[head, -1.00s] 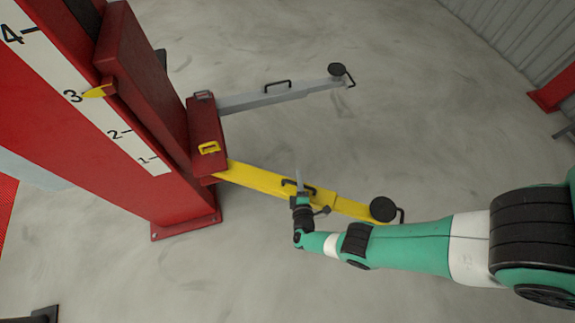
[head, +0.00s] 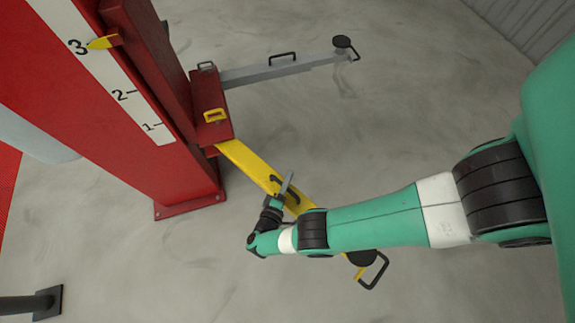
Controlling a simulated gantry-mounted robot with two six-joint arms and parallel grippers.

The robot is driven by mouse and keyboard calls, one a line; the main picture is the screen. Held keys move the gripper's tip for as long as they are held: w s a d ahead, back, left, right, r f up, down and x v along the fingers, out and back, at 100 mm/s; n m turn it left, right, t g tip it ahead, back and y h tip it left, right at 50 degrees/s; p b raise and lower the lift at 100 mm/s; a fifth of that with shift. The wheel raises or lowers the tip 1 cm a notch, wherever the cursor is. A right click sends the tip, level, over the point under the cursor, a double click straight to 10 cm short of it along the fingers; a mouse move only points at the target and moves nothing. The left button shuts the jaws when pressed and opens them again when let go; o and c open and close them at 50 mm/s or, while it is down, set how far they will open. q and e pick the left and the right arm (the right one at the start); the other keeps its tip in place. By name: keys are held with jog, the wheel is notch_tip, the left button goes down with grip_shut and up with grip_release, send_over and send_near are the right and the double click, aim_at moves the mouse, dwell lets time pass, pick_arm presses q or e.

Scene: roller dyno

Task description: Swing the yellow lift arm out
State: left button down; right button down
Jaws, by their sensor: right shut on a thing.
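The yellow lift arm (head: 246,164) extends from the red carriage (head: 212,133) on the lift post, pointing down and to the right. Its black handle (head: 276,183) sits about midway along it. My right gripper (head: 281,192) is shut on this handle. My right forearm hides part of the yellow arm's outer length. The round black pad (head: 361,257) at its outer end shows partly below my forearm, with a black loop beside it. My left gripper is not in view.
A grey lift arm (head: 270,72) with its own handle and pad reaches right from the same carriage. The red post (head: 130,110) with a numbered scale stands at left. A dark bar with a base plate (head: 47,301) is at lower left. The floor between the arms is clear.

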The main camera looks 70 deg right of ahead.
jog(key=c, duration=1.1)
grip_release()
jog(key=shift+a, duration=0.1)
jog(key=shift+o, duration=1.3)
jog(key=shift+w+a, duration=0.1)
jog(key=shift+a, duration=0.1)
jog(key=shift+d, duration=0.15)
jog(key=a+r+b, duration=0.2)
jog(key=a, duration=0.9)
jog(key=shift+w+a, duration=0.25)
jog(key=shift+w, duration=0.1)
